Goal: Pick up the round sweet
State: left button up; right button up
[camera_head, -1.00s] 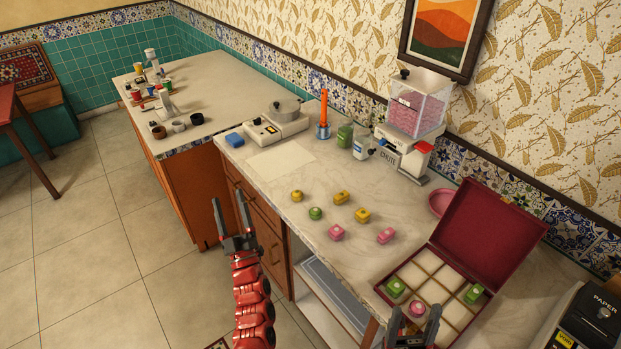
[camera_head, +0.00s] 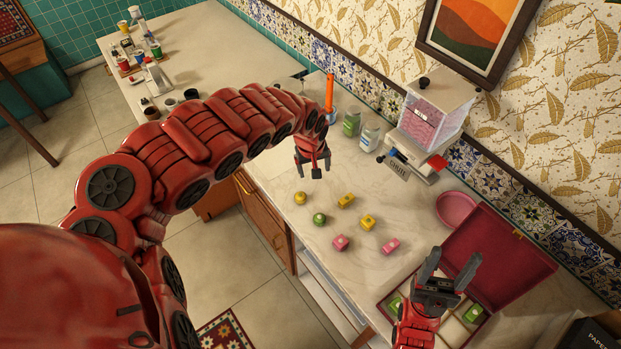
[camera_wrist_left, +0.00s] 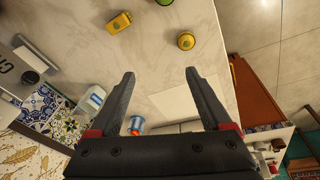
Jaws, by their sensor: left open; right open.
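A round yellow sweet (camera_head: 300,198) lies on the marble counter, left of the other sweets; the left wrist view shows it too (camera_wrist_left: 186,40). A round green sweet (camera_head: 319,219) lies just in front of it, cut by the top edge of the left wrist view (camera_wrist_left: 165,2). My left gripper (camera_head: 316,176) points down above the counter, behind the yellow sweet. In the left wrist view its open jaws (camera_wrist_left: 160,73) are empty, with the yellow sweet beyond the fingertips. My right gripper (camera_head: 455,257) is open and empty over the sweet box.
Blocky yellow sweets (camera_head: 346,201) (camera_head: 368,222) and pink sweets (camera_head: 340,242) (camera_head: 390,246) lie nearby. The maroon box (camera_head: 505,257) stands open at right beside a pink plate (camera_head: 456,208).

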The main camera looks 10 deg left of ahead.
pick_arm(q)
jog(key=s+a+g+y, duration=0.1)
jog(key=s+a, duration=0.1)
jog(key=a, duration=0.2)
jog(key=b, duration=0.7)
send_over(300, 195)
jog(key=s, duration=0.1)
jog(key=f, duration=1.1)
jog(key=shift+d+f, duration=0.3)
jog(key=shift+f, duration=0.45)
jog(key=f+b, duration=0.2)
jog(key=f, duration=0.1)
jog(key=w+f+b, duration=0.1)
jog(key=b, duration=0.1)
jog(key=shift+a+f, duration=0.25)
jog(key=shift+r, duration=0.2)
jog(key=shift+s, duration=0.1)
jog(key=shift+c, duration=0.5)
grip_shut()
